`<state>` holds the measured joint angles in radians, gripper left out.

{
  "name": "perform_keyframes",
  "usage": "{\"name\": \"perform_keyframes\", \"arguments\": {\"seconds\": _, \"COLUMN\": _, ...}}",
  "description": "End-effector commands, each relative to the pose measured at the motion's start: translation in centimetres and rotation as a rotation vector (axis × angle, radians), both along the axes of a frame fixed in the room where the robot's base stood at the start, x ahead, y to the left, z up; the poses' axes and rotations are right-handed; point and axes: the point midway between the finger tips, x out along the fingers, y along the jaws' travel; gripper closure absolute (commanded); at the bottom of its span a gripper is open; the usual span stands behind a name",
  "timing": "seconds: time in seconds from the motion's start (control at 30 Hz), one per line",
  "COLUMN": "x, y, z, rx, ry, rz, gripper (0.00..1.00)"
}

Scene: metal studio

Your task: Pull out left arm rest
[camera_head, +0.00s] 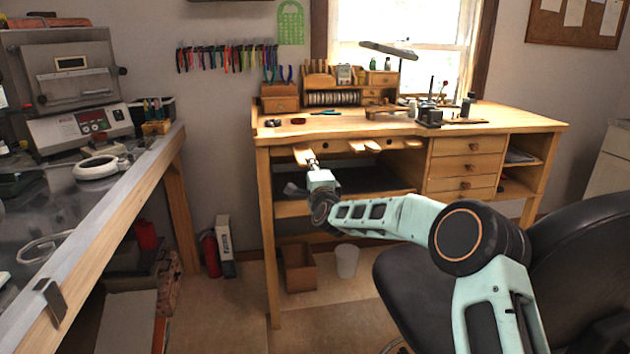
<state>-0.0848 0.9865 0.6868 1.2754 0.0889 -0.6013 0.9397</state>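The wooden workbench (350,128) stands under the window. A light wooden piece at the left of its front edge, which looks like the left arm rest (301,154), sticks out a little below the bench top. My gripper (312,163) is right at this piece, at its lower right in the picture. The gripper is small and seen from behind, so I cannot tell whether its fingers are apart, shut or touching the wood. My wrist and forearm hide part of the open space under the bench.
A black chair (575,265) stands at the right, close to my arm. A metal-topped side bench (110,200) runs along the left. A cardboard box (299,270) and a white bin (347,262) stand on the floor under the workbench. Some floor in front is clear.

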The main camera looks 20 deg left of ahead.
Motion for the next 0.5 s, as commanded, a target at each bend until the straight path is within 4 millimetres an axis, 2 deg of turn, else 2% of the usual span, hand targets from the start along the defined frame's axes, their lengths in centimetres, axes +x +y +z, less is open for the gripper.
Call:
{"name": "perform_keyframes", "arguments": {"seconds": 0.3, "x": -3.8, "y": -1.9, "z": 0.0, "rx": -0.002, "ry": -0.001, "rz": 0.0, "gripper": 0.72}}
{"name": "perform_keyframes", "arguments": {"seconds": 0.5, "x": -5.5, "y": -2.7, "z": 0.0, "rx": -0.001, "ry": 0.0, "rz": 0.0, "gripper": 0.72}}
